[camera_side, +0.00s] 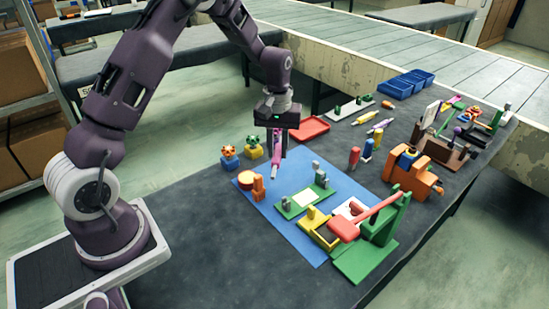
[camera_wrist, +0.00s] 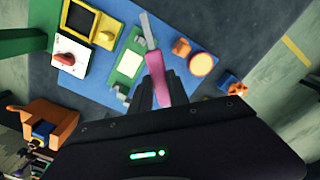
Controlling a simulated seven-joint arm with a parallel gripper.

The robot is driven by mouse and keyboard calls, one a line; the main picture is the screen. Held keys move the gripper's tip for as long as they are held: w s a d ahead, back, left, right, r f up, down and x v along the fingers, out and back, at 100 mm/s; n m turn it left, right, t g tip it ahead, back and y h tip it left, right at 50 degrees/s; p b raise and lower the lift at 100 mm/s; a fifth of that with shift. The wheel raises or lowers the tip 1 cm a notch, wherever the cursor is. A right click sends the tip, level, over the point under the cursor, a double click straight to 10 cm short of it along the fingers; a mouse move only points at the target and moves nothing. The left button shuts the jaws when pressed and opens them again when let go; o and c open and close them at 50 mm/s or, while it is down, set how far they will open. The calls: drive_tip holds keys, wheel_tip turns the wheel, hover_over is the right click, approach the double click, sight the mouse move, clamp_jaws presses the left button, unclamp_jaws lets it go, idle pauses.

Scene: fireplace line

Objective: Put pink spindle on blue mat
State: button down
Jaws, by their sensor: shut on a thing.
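The pink spindle (camera_side: 276,155) has a pink handle and a grey rod end. My gripper (camera_side: 275,148) is shut on it and holds it raised, with the grey end hanging low. In the side view it hangs over the far left part of the blue mat (camera_side: 290,232). In the wrist view the pink spindle (camera_wrist: 157,75) lies between the dark fingers (camera_wrist: 153,92), its grey end pointing away over the blue mat (camera_wrist: 112,18). The gap between spindle and mat is hard to judge.
On the mat are an orange piece with a round top (camera_side: 249,181), a green plate (camera_side: 300,199) and a yellow tray (camera_side: 320,230). A green press with a red lever (camera_side: 365,220) stands at its right. A red tray (camera_side: 310,129) is behind. The mat's near left part is bare.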

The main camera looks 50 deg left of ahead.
drive_tip(key=w+a+f+n, duration=0.5)
drive_tip(key=a+f+n, duration=0.1)
drive_tip(key=a+n, duration=0.2)
drive_tip(key=shift+w+a+f+n, duration=0.25)
drive_tip(key=shift+a+n, duration=0.15)
drive_tip(key=shift+n, duration=0.3)
drive_tip(key=shift+f, duration=3.75)
drive_tip(key=shift+f, duration=0.55)
drive_tip(key=c, duration=1.6)
unclamp_jaws()
